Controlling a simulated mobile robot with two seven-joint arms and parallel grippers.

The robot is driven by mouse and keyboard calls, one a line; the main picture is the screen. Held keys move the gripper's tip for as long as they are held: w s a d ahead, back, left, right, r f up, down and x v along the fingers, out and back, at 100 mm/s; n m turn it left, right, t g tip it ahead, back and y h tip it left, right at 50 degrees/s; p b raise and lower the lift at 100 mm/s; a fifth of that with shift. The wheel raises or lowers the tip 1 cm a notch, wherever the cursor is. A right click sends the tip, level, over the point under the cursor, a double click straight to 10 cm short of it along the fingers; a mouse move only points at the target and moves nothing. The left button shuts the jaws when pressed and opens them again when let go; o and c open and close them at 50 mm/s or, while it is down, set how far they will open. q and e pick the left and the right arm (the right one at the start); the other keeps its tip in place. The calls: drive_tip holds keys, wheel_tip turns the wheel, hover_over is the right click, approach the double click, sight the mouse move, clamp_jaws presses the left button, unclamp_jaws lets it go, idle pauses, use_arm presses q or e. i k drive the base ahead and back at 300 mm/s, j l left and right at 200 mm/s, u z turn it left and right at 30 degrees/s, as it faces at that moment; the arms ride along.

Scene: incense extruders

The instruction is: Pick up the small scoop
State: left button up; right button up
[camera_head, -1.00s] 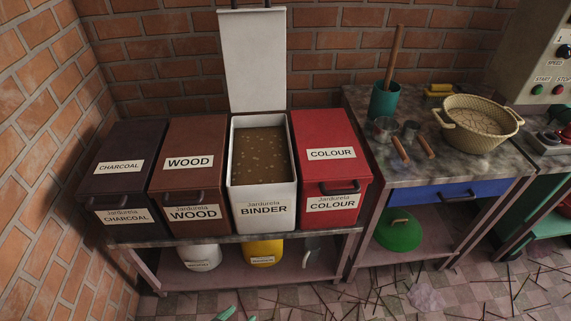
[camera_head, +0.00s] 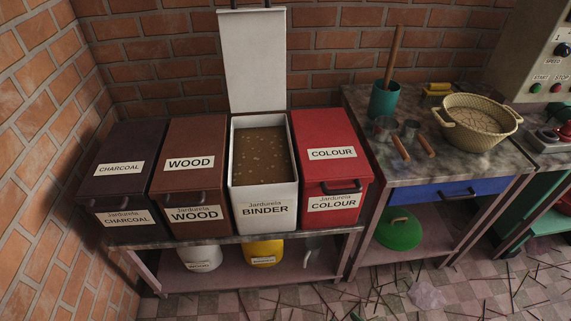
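Two metal scoops with wooden handles lie side by side on the right-hand worktop. The right one, which looks like the small scoop (camera_head: 411,129), has its handle pointing toward the front right. The larger-looking scoop (camera_head: 384,128) lies just left of it, its handle also pointing toward the front right. Both are uncovered and nothing holds them. Neither of my grippers is in view.
A green cup (camera_head: 384,101) with a wooden stick stands behind the scoops, and a woven basket (camera_head: 477,122) stands to their right. The open binder bin (camera_head: 264,203) and closed red colour bin (camera_head: 332,184) are left. The worktop (camera_head: 420,174) is bare in front.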

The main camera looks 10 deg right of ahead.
sight(412, 127)
drive_tip(key=i+l+u, duration=0.2)
drive_tip(key=l+u, duration=0.15)
drive_tip(key=l, duration=0.8)
drive_tip(key=l+u, duration=0.35)
drive_tip(key=l, duration=0.8)
